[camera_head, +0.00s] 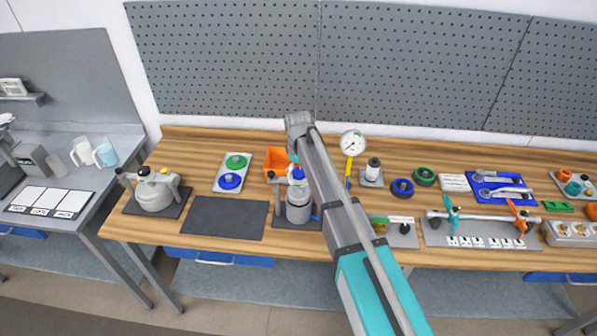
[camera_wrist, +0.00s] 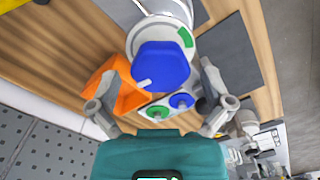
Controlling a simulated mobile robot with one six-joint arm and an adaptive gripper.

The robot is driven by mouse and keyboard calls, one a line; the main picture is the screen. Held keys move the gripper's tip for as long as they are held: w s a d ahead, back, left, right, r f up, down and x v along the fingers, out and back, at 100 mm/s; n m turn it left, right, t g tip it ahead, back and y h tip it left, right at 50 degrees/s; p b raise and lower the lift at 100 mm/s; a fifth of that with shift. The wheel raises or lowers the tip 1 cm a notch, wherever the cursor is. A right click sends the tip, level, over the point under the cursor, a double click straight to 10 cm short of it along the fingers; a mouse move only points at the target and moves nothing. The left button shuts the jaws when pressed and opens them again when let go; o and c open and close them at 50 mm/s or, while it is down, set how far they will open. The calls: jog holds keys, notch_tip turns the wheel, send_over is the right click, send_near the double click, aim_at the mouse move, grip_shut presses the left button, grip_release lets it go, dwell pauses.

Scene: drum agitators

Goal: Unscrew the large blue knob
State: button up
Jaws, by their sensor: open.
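The large blue knob (camera_wrist: 160,68) sits on top of a grey drum-like vessel (camera_wrist: 158,28) in the wrist view. It has a faceted shape, with a small white mark near its lower edge. In the head view the blue knob (camera_head: 298,173) shows above the grey vessel (camera_head: 299,210), partly behind my arm. My gripper (camera_wrist: 157,72) is open, with one finger to each side of the knob in the picture. I see no clear contact between fingers and knob, and the height gap cannot be told. My gripper's fingers are mostly hidden in the head view.
An orange bin (camera_head: 277,161) stands close behind the vessel. A plate (camera_head: 232,186) with green and blue discs lies left, with an empty dark mat (camera_head: 224,217) before it. A pressure gauge (camera_head: 353,143) stands right of my arm; several fittings fill the right side.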

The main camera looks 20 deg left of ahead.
jog(key=c, duration=1.1)
jog(key=shift+n, duration=0.4)
jog(key=n, duration=0.6)
jog(key=shift+s, duration=0.1)
jog(key=n, duration=0.6)
jog(key=shift+s, duration=0.15)
jog(key=o, duration=1.1)
